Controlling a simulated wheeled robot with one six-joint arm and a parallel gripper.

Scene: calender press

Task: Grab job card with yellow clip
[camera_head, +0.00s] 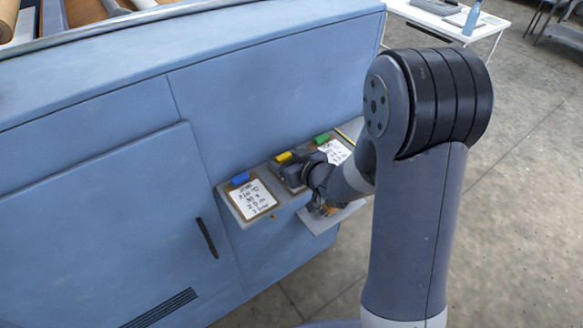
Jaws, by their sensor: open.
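The job card with the yellow clip (284,157) is the middle one of three clipboards on a narrow ledge on the blue machine front. My wrist covers most of this card, so its writing is hidden. My gripper (320,208) is open, at the lower part of this clipboard near the ledge's front edge. Its fingertips are small and partly hidden, and I cannot tell whether they touch the board. A job card with a blue clip (258,198) lies to the left, its handwriting visible. A job card with a green clip (335,151) lies to the right, partly behind my wrist.
The blue machine housing (120,200) rises behind and left of the ledge, with a dark door handle (207,238) and a vent (160,308). Rolls lie on top at the upper left. A white table (455,16) with a blue bottle (472,18) stands far back. The grey floor at right is open.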

